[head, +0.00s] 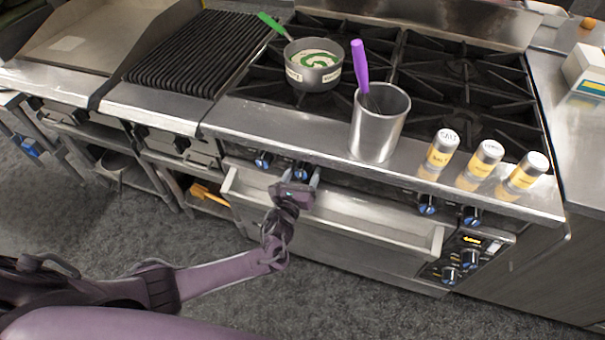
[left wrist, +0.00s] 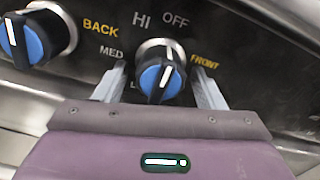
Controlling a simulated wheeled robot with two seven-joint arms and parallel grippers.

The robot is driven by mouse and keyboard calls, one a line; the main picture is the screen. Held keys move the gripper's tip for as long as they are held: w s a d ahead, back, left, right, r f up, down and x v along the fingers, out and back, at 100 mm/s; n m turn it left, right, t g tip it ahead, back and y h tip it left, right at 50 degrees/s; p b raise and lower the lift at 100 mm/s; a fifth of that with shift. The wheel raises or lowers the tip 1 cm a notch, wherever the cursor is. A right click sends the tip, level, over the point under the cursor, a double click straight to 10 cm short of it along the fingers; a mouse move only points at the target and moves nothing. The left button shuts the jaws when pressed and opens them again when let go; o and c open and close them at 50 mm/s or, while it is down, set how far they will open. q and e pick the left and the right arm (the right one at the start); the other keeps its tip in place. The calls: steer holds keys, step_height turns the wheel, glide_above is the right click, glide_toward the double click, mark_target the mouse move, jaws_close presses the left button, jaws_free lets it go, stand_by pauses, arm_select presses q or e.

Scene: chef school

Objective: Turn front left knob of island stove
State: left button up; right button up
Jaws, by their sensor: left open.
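The front left knob (head: 301,170) is a blue-faced knob on the stove's front panel. In the left wrist view this knob (left wrist: 160,78) has a white pointer line standing nearly upright, tilted slightly right, with "FRONT", "OFF", "HI" and "MED" printed around it. My left gripper (head: 299,181) is open in front of it. In the left wrist view, its fingers stand on either side of the knob, with a visible gap at each side. How deep they reach is hard to tell. My right gripper is not in view.
The "BACK" knob (left wrist: 35,42) sits close on the left. An oven handle (head: 335,217) runs below the panel. A metal cup (head: 377,128) with a purple-handled utensil, a pot (head: 312,75) and three labelled shakers (head: 481,162) stand on the stove.

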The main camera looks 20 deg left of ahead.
arm_select(q)
steer(key=s, duration=0.7)
steer(key=shift+s+a, duration=0.15)
steer(key=shift+s, duration=0.25)
